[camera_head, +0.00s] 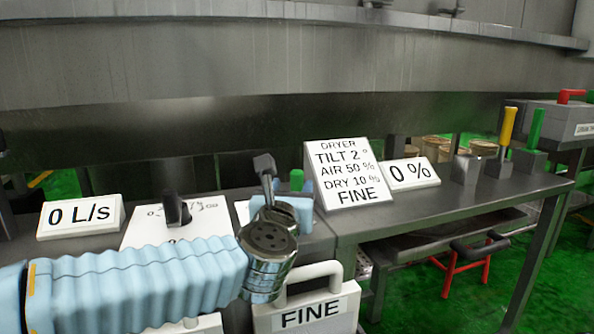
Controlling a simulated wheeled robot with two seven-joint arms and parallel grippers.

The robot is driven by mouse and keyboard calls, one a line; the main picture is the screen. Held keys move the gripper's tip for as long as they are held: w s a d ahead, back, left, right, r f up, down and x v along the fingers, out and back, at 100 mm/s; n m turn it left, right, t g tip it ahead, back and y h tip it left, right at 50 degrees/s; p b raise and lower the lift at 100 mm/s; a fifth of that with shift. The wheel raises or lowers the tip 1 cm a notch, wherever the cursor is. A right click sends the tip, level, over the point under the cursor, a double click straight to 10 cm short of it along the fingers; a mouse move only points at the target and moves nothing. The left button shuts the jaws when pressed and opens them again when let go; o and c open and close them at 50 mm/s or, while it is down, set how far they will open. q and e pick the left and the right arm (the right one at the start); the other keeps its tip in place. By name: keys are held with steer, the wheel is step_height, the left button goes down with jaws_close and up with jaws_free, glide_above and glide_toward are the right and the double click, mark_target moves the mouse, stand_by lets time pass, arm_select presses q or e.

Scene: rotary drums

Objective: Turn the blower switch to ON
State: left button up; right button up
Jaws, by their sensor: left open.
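A black rotary switch (176,209) sits on a white panel (140,224) on the workbench. The panel's lettering is small and partly covered, so I cannot read the switch's setting. My left arm reaches in from the left in a light blue sleeve and hides the lower part of the panel. My left gripper (265,168), dark and at the end of a shiny metal wrist, is open and points up and away, to the right of the switch. It looks empty and apart from the switch. My right gripper is not in view.
A "0 L/s" display (80,216) stands left of the panel. A "FINE" container (308,312) is below my wrist. Yellow (507,127) and green (535,129) levers stand farther right. A large grey drum (240,65) hangs behind.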

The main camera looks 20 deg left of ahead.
mark_target(299, 173)
arm_select(q)
steer(key=w, duration=0.6)
steer(key=w+a+p, duration=0.1)
steer(key=w, duration=0.2)
steer(key=shift+w+a, duration=0.1)
steer(key=shift+w, duration=0.15)
jaws_close()
